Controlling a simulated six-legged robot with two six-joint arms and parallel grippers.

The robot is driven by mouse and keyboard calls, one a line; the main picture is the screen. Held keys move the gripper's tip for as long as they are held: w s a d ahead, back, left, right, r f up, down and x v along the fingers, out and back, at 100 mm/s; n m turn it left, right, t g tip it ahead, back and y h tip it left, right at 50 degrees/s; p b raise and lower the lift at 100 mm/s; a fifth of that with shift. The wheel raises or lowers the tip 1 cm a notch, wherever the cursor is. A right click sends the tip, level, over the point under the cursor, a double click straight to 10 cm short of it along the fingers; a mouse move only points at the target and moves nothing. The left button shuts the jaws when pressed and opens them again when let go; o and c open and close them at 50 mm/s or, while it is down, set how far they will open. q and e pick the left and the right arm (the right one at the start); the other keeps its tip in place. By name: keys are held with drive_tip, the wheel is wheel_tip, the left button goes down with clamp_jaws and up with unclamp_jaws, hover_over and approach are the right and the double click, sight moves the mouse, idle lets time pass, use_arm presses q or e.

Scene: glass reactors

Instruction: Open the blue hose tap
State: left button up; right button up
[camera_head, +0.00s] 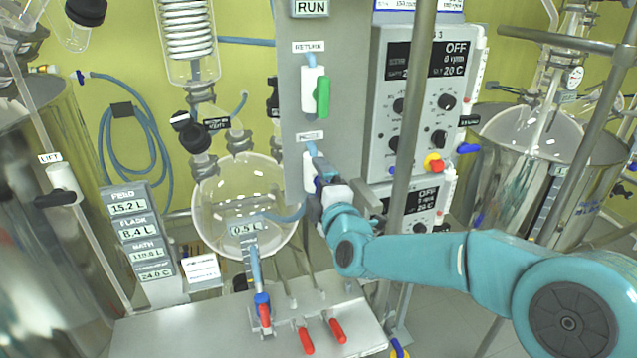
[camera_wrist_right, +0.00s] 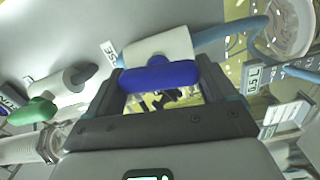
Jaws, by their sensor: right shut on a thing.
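The blue hose tap has a white body (camera_head: 308,172) under a small label on the grey panel in the head view. In the right wrist view its blue handle (camera_wrist_right: 158,77) lies roughly along the white body (camera_wrist_right: 160,48). My right gripper (camera_head: 322,190) is at the tap in the head view and covers most of the handle. In the right wrist view the jaws of this gripper (camera_wrist_right: 161,88) are on both ends of the handle, shut on it. A pale blue hose (camera_wrist_right: 232,32) runs from the tap's body. My left gripper is not in view.
A green-handled tap (camera_head: 321,96) sits above on the same panel (camera_head: 292,130). A round glass flask (camera_head: 215,205) stands left of it. Control boxes (camera_head: 420,95) and a metal post (camera_head: 405,150) are close on the right. Red-handled valves (camera_head: 305,340) are on the bench below.

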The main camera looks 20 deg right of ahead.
drive_tip(key=shift+f+n, duration=0.15)
drive_tip(key=shift+n, duration=0.45)
drive_tip(key=o, duration=0.8)
drive_tip(key=shift+o, duration=0.2)
drive_tip(key=shift+s, duration=0.1)
drive_tip(key=shift+s, duration=0.2)
drive_tip(key=s+b, duration=0.3)
drive_tip(key=s, duration=1.3)
drive_tip(key=shift+d, duration=0.25)
